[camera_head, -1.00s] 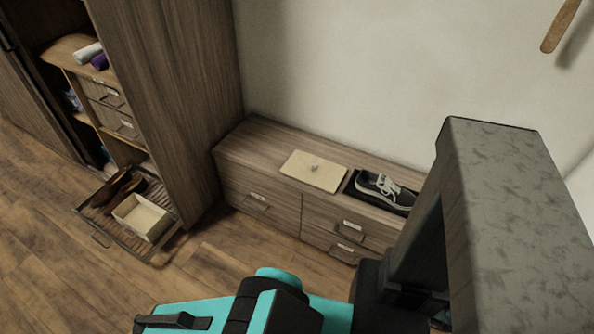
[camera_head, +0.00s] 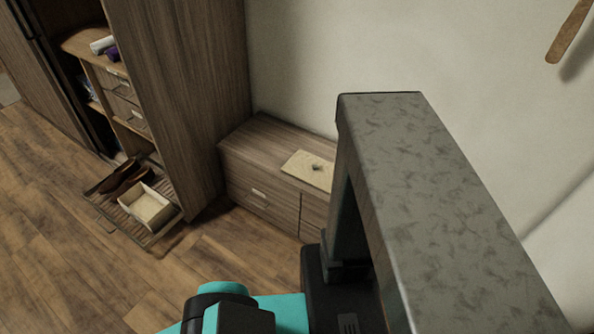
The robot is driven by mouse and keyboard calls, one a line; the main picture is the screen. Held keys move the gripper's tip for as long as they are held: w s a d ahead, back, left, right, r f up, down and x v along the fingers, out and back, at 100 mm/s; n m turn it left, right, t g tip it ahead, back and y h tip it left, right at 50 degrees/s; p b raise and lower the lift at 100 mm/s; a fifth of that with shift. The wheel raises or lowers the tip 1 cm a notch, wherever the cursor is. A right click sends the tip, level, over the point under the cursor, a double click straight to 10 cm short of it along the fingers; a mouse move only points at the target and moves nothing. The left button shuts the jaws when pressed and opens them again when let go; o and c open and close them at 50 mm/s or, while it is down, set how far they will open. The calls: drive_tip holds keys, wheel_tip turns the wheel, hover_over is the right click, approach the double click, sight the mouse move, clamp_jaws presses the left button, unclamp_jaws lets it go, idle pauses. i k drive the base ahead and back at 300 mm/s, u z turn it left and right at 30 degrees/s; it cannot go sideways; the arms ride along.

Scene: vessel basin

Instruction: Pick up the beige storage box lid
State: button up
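The beige storage box lid (camera_head: 303,170) lies flat on top of a low wooden drawer cabinet (camera_head: 252,147) against the wall. It is a thin pale panel with a small dark mark or knob near its middle. Its right end is hidden behind a large grey mottled shape. An open beige box (camera_head: 147,206), without a lid on it, stands on a pulled-out slatted rack at the left. Teal and black parts of my arm show at the bottom. My gripper's fingers cannot be made out in the view.
The large grey mottled shape (camera_head: 420,190) stands close in front and covers the cabinet's right part. A tall wardrobe (camera_head: 185,90) stands left of the cabinet. The pulled-out rack (camera_head: 160,237) also holds brown shoes (camera_head: 121,177). Wooden floor (camera_head: 60,265) is clear at the lower left.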

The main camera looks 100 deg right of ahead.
sight(317, 172)
drive_tip(key=u, duration=0.65)
drive_tip(key=k, duration=0.65)
drive_tip(key=z, duration=3.65)
drive_tip(key=i, duration=0.1)
drive_tip(key=u, duration=2.3)
